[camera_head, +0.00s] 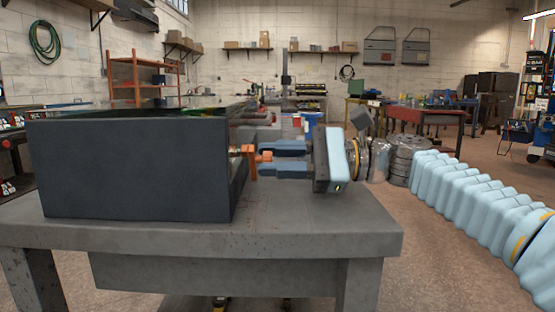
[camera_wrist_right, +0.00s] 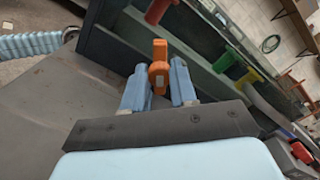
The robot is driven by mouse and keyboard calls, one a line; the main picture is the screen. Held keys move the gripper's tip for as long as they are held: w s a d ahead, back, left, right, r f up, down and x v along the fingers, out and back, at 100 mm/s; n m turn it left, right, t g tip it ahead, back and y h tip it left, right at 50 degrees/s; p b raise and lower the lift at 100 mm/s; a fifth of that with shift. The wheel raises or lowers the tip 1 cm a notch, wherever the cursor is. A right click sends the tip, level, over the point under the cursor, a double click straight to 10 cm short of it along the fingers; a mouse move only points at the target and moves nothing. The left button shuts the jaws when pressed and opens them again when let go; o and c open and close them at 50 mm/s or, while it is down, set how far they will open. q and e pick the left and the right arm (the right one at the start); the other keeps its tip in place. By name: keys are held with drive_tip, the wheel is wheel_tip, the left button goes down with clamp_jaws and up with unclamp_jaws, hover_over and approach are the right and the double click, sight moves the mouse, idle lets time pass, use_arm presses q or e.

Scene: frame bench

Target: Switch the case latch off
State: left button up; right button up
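The dark grey case (camera_head: 130,170) stands on the bench at the left in the head view. Its orange latch (camera_head: 251,162) sticks out from the case's right side. My right gripper (camera_head: 266,161) comes in from the right, with its blue fingers level and apart, their tips at the latch. In the right wrist view the orange latch (camera_wrist_right: 159,69) stands between the two blue fingertips (camera_wrist_right: 158,82) of my right gripper. The fingers look open around it; whether either touches it I cannot tell. My left gripper is in neither view.
The grey bench top (camera_head: 330,228) is clear to the right of the case. Red, green and yellow pieces (camera_wrist_right: 223,61) show beyond the latch in the wrist view. Shelves and a red-topped table (camera_head: 425,115) stand far behind.

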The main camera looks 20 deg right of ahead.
clamp_jaws()
drive_tip(key=shift+r+p, duration=0.15)
drive_tip(key=shift+p, duration=0.25)
drive_tip(key=m+p, duration=0.2)
drive_tip(key=p, duration=0.1)
drive_tip(key=w+m+p, duration=0.1)
drive_tip(key=m+p, duration=0.1)
drive_tip(key=p, duration=0.1)
drive_tip(key=r+m+p, duration=0.1)
drive_tip(key=p, duration=0.2)
drive_tip(key=shift+w+d+m+p, duration=0.3)
drive_tip(key=shift+w+m+p, duration=0.05)
drive_tip(key=shift+m+p, duration=0.05)
drive_tip(key=shift+w+f+m+p, duration=0.2)
drive_tip(key=shift+f+m+p, duration=0.1)
drive_tip(key=shift+m+p, duration=0.4)
drive_tip(key=o, duration=0.6)
unclamp_jaws()
drive_tip(key=shift+d, duration=0.15)
drive_tip(key=v, duration=1.3)
drive_tip(key=shift+s+d, duration=0.1)
drive_tip(key=shift+d, duration=0.2)
